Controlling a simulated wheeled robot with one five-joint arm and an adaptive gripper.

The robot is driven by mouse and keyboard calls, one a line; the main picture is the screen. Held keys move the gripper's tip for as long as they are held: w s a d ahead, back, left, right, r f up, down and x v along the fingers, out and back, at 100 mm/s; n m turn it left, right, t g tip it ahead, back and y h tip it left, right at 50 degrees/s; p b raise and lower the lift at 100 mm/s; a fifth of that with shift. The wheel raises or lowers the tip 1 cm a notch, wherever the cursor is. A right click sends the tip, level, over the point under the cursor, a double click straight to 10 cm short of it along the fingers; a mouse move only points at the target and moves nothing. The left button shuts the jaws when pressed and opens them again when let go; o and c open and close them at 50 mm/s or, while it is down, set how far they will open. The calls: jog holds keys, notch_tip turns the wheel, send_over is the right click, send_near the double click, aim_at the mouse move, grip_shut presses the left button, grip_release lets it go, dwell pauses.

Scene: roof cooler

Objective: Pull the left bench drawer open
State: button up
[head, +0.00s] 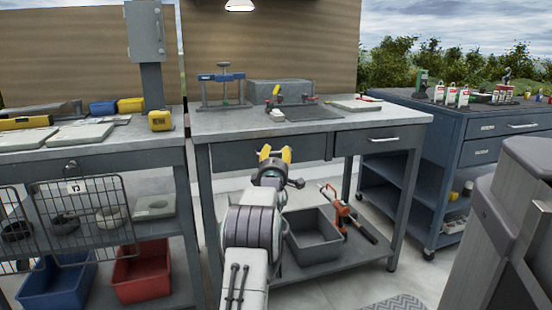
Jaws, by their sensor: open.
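The grey workbench (300,126) stands ahead, with two drawers side by side under its top. The left bench drawer (237,154) looks shut. The right bench drawer (377,140) is shut and shows a pale bar handle. My gripper (274,154) has yellow fingertips that are open and empty. They overlap the left drawer front in the picture. I cannot tell whether they touch it.
The bench's lower shelf holds a grey bin (314,238) and an orange tool (337,207). A blue wheeled cabinet (471,146) stands right. A dark grey body (510,230) fills the near right.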

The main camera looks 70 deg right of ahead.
jog(key=shift+x, duration=0.9)
grip_shut()
